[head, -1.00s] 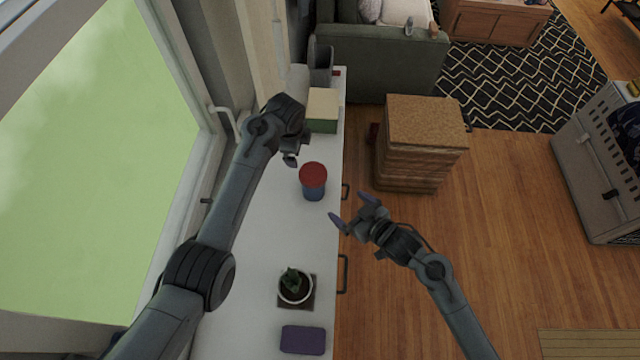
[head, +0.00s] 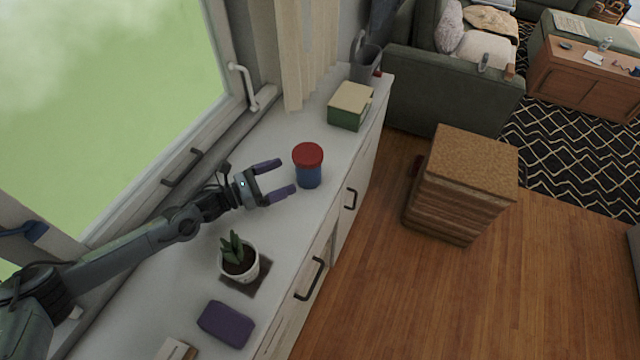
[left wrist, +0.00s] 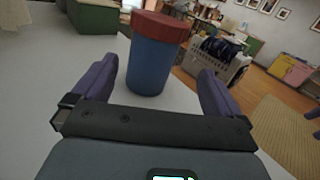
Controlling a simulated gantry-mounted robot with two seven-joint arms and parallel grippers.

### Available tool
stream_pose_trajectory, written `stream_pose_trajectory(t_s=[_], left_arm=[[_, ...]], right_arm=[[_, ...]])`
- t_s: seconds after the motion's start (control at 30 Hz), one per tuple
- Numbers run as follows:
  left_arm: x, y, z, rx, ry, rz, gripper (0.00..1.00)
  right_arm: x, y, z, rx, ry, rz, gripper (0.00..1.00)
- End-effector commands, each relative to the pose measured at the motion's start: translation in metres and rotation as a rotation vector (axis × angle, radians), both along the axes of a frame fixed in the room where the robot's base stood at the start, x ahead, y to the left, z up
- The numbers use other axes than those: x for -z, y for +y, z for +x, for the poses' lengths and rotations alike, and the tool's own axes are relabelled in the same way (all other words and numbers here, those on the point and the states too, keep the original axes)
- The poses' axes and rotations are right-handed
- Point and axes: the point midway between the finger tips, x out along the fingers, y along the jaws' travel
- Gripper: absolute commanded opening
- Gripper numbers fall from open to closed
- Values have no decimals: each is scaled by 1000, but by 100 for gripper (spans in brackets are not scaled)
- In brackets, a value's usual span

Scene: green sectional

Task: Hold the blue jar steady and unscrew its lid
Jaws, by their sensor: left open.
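The blue jar (head: 309,175) with its red lid (head: 308,155) stands upright on the white cabinet top (head: 322,120). My left gripper (head: 280,178) is open, just left of the jar, with its purple fingers pointing at it. In the left wrist view the blue jar (left wrist: 148,65) and red lid (left wrist: 157,27) stand ahead, beyond and between the open fingers (left wrist: 155,85). The fingers look apart from the jar.
A green box with a cream top (head: 350,106) and a grey container (head: 366,62) stand behind the jar. A potted plant (head: 239,258) and a purple case (head: 226,324) are nearer. The window (head: 110,90) borders the left; a wooden stool (head: 465,180) stands on the floor.

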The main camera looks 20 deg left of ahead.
Motion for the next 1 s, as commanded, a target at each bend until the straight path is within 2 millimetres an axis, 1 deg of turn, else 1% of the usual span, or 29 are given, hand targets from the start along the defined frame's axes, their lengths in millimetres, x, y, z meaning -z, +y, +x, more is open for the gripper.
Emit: stream_pose_trajectory(t_s=[0.03,0.1,0.17,0.43,0.77,1.0], left_arm=[[10,9,0,16,-20,33,100],[15,12,-1,36,-37,60,100],[17,10,1,46,-43,71,100],[17,-16,24,50,-46,76,100],[16,-32,37,48,-45,75,100],[17,-56,57,49,-43,75,100]], right_arm=[[8,0,0,0,-1,1,100],[10,0,0,0,-1,1,100],[9,0,0,0,0,1,100],[6,0,0,0,-1,0,100],[3,0,0,0,-1,1,100],[-1,1,0,-1,0,1,100]])
